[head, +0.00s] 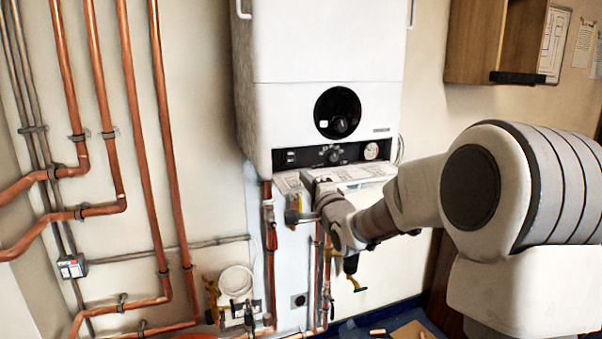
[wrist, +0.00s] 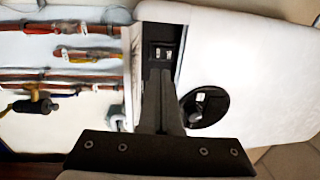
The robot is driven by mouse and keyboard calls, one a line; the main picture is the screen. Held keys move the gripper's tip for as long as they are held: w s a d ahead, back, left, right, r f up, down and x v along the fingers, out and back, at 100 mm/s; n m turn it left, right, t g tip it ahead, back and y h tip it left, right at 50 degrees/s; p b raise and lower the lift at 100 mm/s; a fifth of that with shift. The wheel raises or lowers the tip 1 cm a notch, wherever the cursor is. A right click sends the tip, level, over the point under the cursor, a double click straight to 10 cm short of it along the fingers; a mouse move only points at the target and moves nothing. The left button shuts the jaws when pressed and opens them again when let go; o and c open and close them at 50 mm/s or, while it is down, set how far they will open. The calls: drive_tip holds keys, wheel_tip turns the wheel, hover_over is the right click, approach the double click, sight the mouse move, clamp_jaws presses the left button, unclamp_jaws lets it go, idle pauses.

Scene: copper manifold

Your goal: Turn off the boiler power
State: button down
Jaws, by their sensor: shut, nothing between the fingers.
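The white boiler (head: 325,45) hangs on the wall in the middle of the head view. A small dark rocker switch (head: 291,158) sits at the left end of its black control strip (head: 357,153). In the wrist view, turned on its side, the switch (wrist: 162,52) shows just beyond my gripper (wrist: 161,72). My gripper's fingers are shut together and empty, pointing at the strip by the switch. I cannot tell whether they touch it. The switch's on or off position is too small to read. In the head view, my wrist is below the boiler's front, and the fingertips are hard to make out.
A round black dial (head: 337,113) is above the strip, with a smaller knob (head: 331,154) and gauge (head: 371,151) on it. Copper pipes (head: 132,110) run down the left wall. Pipes and valves (head: 269,235) hang under the boiler. A wooden cabinet (head: 487,40) is at upper right.

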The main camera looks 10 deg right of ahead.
drive_tip(key=shift+v, duration=2.35)
